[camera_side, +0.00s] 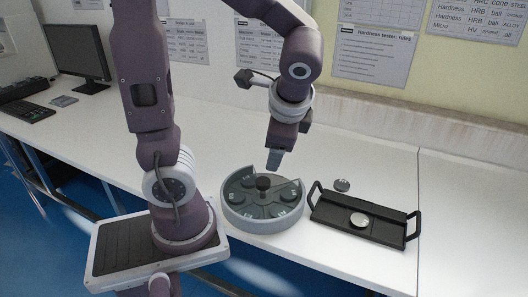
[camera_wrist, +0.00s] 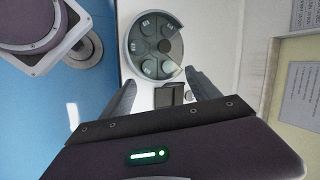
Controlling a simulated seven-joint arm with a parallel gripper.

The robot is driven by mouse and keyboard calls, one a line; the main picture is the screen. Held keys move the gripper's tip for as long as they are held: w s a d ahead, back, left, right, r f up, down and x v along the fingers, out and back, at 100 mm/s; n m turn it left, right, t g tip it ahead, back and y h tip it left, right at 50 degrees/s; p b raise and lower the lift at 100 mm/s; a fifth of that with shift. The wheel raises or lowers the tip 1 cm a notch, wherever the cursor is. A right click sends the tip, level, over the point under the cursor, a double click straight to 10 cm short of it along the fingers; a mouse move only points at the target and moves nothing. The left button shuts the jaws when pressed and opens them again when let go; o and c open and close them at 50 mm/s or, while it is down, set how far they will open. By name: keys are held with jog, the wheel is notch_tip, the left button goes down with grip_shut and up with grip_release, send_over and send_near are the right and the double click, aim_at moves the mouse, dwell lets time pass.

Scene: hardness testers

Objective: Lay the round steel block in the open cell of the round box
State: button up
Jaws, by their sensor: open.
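The round steel block is most likely the bright silver disc (camera_side: 359,220) lying flat in the black handled tray (camera_side: 388,236). The grey round box (camera_side: 263,222) stands left of the tray, with dark round pieces in its cells and a black knob at its centre. It also shows in the wrist view (camera_wrist: 128,66); which cell is open is hard to tell. My gripper (camera_side: 273,162) is above the back of the box, pointing down, clear of it. In the wrist view its fingers (camera_wrist: 161,78) are apart with nothing held; the silver disc is not visible there.
A small dark disc (camera_side: 341,185) lies on the white table behind the tray. The tray's raised end handles stand up at both sides. A monitor (camera_side: 76,55) and keyboard (camera_side: 27,110) are far left. The table right of the tray is clear.

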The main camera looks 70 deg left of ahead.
jog(key=shift+o, duration=0.7)
jog(key=s+d+r+n+t+h, duration=0.4)
jog(key=s+d+r+n+h, duration=0.1)
jog(key=d, duration=0.4)
jog(key=shift+s+d+r+n+t+h, duration=0.2)
jog(key=shift+s+d+n+t+h, duration=0.15)
jog(key=shift+s, duration=0.45)
jog(key=n+g+y, duration=0.2)
jog(key=n+g, duration=0.2)
jog(key=n, duration=0.6)
send_over(342, 184)
jog(key=s+d, duration=0.3)
jog(key=d, duration=0.3)
jog(key=s+d+f+x, duration=0.1)
jog(key=d+x, duration=0.1)
jog(key=x, duration=0.7)
jog(key=s+d+x, duration=0.1)
jog(key=s+x, duration=0.1)
jog(key=x, duration=0.8)
jog(key=shift+n+y, duration=0.25)
jog(key=shift+n, duration=0.4)
jog(key=x, duration=0.5)
jog(key=a+x, duration=0.1)
jog(key=x, duration=1)
jog(key=shift+w+a+r, duration=0.25)
jog(key=shift+w, duration=0.05)
grip_shut()
